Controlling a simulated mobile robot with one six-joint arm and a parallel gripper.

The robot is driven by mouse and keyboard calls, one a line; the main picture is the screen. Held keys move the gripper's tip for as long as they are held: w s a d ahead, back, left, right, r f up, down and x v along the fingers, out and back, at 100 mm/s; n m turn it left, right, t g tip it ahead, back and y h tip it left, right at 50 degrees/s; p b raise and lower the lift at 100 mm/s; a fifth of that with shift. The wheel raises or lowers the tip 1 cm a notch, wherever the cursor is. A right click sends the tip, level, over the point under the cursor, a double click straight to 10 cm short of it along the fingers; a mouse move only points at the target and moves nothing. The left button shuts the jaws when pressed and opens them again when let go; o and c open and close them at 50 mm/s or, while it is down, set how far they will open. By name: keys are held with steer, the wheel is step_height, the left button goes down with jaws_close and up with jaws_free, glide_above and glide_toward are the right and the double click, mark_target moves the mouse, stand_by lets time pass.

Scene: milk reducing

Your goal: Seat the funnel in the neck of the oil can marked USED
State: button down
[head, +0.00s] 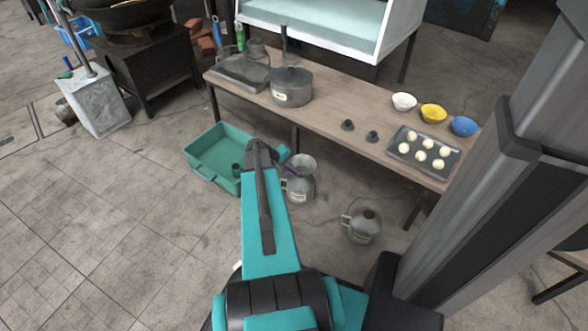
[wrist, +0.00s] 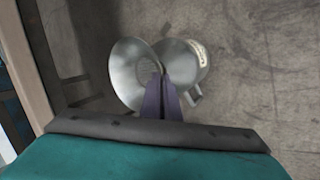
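The metal funnel (head: 304,163) shows its wide mouth just above and behind a grey oil can (head: 300,190) on the floor. In the wrist view the funnel (wrist: 126,78) is tilted, its mouth partly overlapping the can (wrist: 187,60). The can has a pale label whose lettering I cannot read. My gripper (wrist: 160,86) is shut, with its dark fingers close together on the funnel's near right edge. My arm hides part of this area in the head view. I cannot tell whether the spout is in the can's neck.
A second can (head: 362,227) with a brownish top stands on the floor to the right. A teal tray (head: 205,170) lies to the left. A wooden table (head: 345,122) behind holds a pot (head: 291,88), bowls and a tray of pale balls.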

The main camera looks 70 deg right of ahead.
steer(key=shift+f, duration=0.35)
stand_by(0.6)
steer(key=c, duration=1.9)
jaws_free()
steer(key=shift+c, duration=0.2)
steer(key=p+v, duration=0.4)
steer(key=v, duration=0.9)
steer(key=shift+w+a+r, duration=0.15)
steer(key=shift+r, duration=0.2)
